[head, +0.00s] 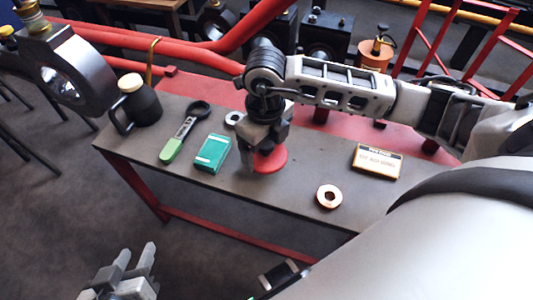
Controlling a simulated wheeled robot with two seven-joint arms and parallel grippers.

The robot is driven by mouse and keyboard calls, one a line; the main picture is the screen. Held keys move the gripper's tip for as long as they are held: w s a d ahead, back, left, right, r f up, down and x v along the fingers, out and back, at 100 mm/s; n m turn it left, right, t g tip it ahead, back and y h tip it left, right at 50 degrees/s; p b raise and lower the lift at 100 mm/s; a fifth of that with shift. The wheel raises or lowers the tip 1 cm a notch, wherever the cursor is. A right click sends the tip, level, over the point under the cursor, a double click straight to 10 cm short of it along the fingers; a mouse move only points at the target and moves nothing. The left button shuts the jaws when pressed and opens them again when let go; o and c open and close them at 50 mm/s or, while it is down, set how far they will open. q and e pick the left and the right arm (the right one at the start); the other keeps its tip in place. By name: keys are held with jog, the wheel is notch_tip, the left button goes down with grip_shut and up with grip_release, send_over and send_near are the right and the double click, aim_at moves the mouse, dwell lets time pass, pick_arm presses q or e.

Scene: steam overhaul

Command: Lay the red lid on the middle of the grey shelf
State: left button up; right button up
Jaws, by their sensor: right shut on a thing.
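The red lid (271,161) is a flat round disc at the middle of the grey shelf (310,170). My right gripper (262,150) is directly above the lid, pointing down, with its fingers shut on it. The gripper hides the lid's upper left part. I cannot tell whether the lid touches the shelf or is held just above it. My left gripper (136,262) is low at the bottom left, in front of the shelf and empty, with its two fingers apart.
On the shelf's left are a black jug (142,108), a green-handled tool (180,140), a green box (212,153) and a metal ring (233,118). On its right are a copper ring (328,196) and a labelled box (377,161). Red pipes (150,45) run behind.

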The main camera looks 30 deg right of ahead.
aim_at(266, 154)
jog(key=shift+w+d+f, duration=0.35)
jog(key=shift+w+f, duration=0.15)
jog(key=shift+f, duration=0.2)
notch_tip(266, 154, down, 3)
jog(key=shift+w+f+b, duration=0.1)
jog(key=shift+b, duration=0.4)
pick_arm(q)
jog(key=shift+w+d+f, duration=0.1)
jog(key=shift+d+f, duration=0.1)
jog(key=shift+f, duration=0.25)
jog(key=shift+w+d+f, duration=0.1)
jog(key=shift+d+f, duration=0.05)
jog(key=shift+f, duration=0.3)
pick_arm(e)
jog(key=shift+f, duration=0.1)
